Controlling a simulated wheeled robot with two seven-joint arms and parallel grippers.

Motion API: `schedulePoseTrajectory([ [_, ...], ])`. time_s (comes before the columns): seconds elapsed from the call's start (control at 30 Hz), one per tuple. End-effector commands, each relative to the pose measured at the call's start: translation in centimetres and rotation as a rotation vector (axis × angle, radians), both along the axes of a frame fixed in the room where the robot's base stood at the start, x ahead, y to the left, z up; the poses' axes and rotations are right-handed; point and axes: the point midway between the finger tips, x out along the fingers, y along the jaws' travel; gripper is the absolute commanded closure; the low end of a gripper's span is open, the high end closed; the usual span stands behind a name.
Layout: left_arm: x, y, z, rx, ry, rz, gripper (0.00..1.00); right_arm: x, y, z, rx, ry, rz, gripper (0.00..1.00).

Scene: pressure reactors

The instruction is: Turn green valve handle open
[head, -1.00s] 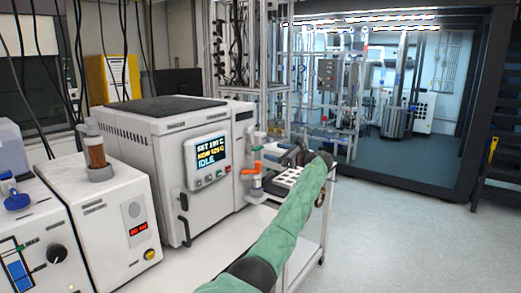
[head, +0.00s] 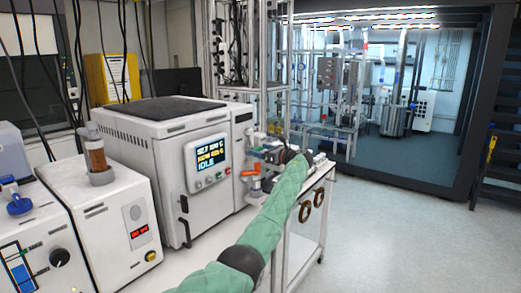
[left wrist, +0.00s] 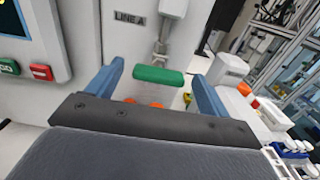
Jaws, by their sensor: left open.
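The green valve handle (left wrist: 158,76) is a short rounded bar on a light grey pipe fitting below a "LINE A" label. In the left wrist view it lies between the two blue fingers of my left gripper (left wrist: 158,71), with a visible gap on each side. The gripper is open. In the head view my left gripper (head: 268,153) is at the pipework on the right side of the white reactor cabinet (head: 150,165) and largely hides the handle. An orange valve part (head: 252,184) shows just below it. My right gripper is in neither view.
The cabinet's display panel (head: 210,153) is close to the left of my gripper. The floor at right is clear.

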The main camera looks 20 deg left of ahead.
Motion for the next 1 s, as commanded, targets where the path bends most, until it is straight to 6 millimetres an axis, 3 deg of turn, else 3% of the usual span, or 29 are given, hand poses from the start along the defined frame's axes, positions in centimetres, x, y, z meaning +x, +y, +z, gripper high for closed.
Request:
schedulePoseTrajectory([
  [0.4,0.2,0.5,0.0,0.0,0.0,0.0,0.22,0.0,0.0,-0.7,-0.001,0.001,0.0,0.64],
  [0.63,0.2,0.5,0.0,0.0,0.0,0.0,0.65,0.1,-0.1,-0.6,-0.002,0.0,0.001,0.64],
  [0.93,0.2,0.5,-0.1,-0.01,-0.028,-0.001,0.65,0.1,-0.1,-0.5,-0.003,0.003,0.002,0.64],
  [1.0,0.2,0.5,-0.2,-0.018,-0.051,-0.001,0.65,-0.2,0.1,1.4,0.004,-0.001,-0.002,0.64],
])
